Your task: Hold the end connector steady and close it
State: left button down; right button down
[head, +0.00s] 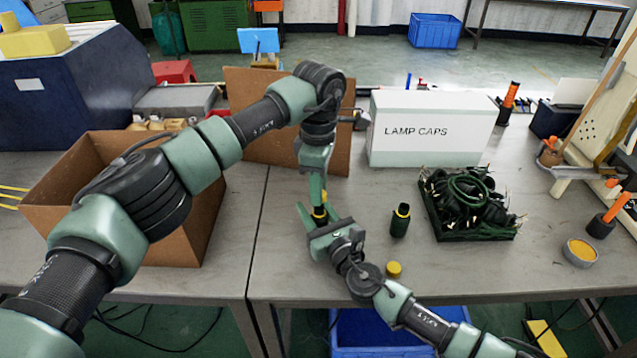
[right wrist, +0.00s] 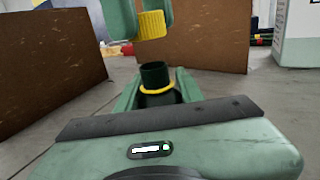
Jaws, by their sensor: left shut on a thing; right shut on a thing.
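My right gripper (head: 316,217) is shut on a dark connector body (right wrist: 155,75) with a yellow ring and holds it upright above the table. My left gripper (head: 318,186) points down from above. In the right wrist view, its fingers are shut on a yellow ribbed cap (right wrist: 151,25). The cap hangs just above the open top of the connector body, with a visible gap between them. Another dark connector (head: 400,221) with a yellow band stands on the table to the right. A loose yellow cap (head: 393,269) lies near the front edge.
A white LAMP CAPS box (head: 430,145) stands behind, with a black tray of cables (head: 445,235) to the right. An open cardboard box (head: 190,235) is at the left. A small bowl with yellow contents (head: 580,252) is at far right.

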aim_at(319, 213)
pick_arm(q)
jog(key=shift+f, duration=0.25)
dwell(0.3)
jog(key=shift+f, duration=0.9)
jog(key=shift+f, duration=0.55)
